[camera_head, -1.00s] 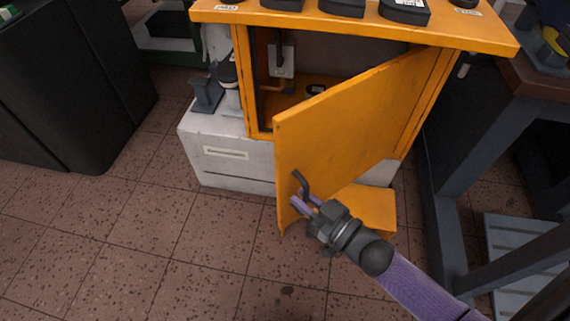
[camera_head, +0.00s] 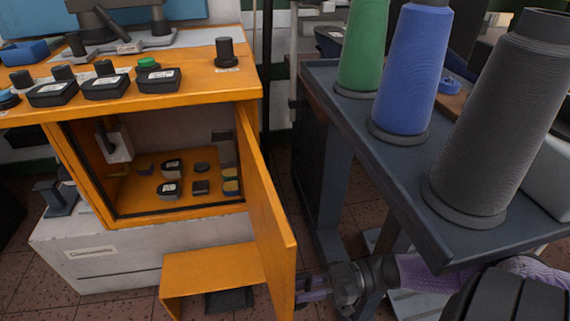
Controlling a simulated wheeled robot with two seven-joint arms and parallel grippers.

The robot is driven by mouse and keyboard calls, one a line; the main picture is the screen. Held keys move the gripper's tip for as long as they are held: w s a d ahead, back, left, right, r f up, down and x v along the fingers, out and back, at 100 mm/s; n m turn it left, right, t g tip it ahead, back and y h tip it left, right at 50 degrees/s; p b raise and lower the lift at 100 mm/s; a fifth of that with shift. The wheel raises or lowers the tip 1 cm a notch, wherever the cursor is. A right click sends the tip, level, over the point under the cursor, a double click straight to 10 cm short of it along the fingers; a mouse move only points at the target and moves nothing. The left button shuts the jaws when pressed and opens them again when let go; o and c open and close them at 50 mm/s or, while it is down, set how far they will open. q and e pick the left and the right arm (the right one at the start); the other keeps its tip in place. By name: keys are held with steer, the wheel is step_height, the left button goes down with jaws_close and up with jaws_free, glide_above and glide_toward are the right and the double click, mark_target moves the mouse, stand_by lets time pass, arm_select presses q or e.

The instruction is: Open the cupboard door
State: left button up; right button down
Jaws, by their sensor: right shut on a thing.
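The orange cupboard (camera_head: 88,183) stands at the left. Its door (camera_head: 266,205) is swung wide open, hinged on the right side and seen nearly edge-on. Inside, several small dark boxes and parts sit on the orange floor of the cupboard. My right gripper (camera_head: 312,286) is low, at the outer face of the door near its free edge. It is shut on the door handle, which the door and the fingers hide here. My left gripper is not in view.
A dark workbench (camera_head: 395,165) with green, blue and grey cones stands right of the door, close above my right arm. The cupboard rests on a white base (camera_head: 100,260). An orange step-like piece (camera_head: 212,268) is below the opening. Several black boxes stand on the cupboard top.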

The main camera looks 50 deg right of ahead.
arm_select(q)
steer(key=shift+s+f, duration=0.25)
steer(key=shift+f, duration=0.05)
arm_select(e)
steer(key=shift+w+d+v, duration=0.15)
steer(key=shift+w+v, duration=0.05)
steer(key=shift+v, duration=0.85)
steer(key=shift+w+d+v, duration=0.1)
steer(key=shift+w+v, duration=0.1)
steer(key=shift+v, duration=0.9)
steer(key=c, duration=0.7)
jaws_free()
arm_select(q)
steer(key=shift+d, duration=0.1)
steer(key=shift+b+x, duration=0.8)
steer(key=shift+b, duration=0.45)
arm_select(e)
steer(key=v, duration=1)
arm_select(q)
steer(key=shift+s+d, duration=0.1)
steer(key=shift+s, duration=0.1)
